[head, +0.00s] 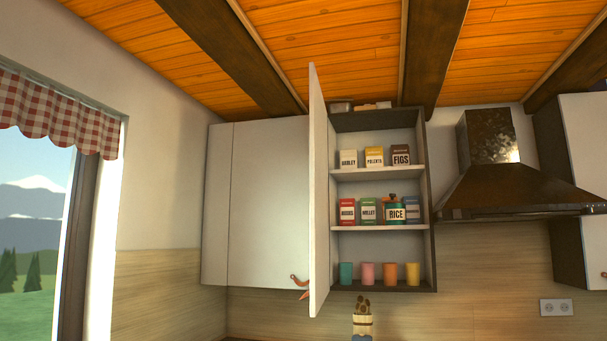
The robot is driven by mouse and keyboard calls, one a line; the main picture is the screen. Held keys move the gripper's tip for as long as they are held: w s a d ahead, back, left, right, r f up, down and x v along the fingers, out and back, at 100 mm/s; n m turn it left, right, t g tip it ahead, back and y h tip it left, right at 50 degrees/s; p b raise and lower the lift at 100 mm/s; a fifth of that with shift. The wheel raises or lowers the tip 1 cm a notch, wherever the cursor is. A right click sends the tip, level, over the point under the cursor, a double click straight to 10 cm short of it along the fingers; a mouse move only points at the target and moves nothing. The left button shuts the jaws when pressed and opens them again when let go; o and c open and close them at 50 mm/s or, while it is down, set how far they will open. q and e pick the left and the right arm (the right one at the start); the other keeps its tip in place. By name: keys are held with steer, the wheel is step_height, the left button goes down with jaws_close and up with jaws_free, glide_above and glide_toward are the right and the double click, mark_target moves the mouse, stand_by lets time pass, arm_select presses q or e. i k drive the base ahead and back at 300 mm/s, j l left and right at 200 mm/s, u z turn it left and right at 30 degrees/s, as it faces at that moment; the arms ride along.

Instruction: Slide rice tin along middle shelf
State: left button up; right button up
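The rice tin (396,213) is a round green tin with a white RICE label. It stands upright on the middle shelf (360,228) of the open wall cabinet, toward the right. A red box (347,212) and a green millet box (369,211) stand to its left. A blue box (413,208) stands just right of it, partly hidden. Something small and reddish-brown sits at the tin's top, too small to make out. Neither of my grippers is in the head view.
The cabinet door (318,190) stands open at the left, edge toward me. Barley, polenta and figs boxes (375,157) fill the upper shelf; several coloured cups (390,274) stand on the bottom. A range hood (490,180) is at the right. A utensil holder (363,324) stands below.

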mark_target(396, 214)
steer(key=k, duration=0.65)
steer(key=i+l+u, duration=0.3)
steer(key=i+l, duration=0.25)
steer(key=i, duration=0.25)
steer(key=i+l+u, duration=0.25)
steer(key=i+l, duration=0.45)
steer(key=i, duration=0.05)
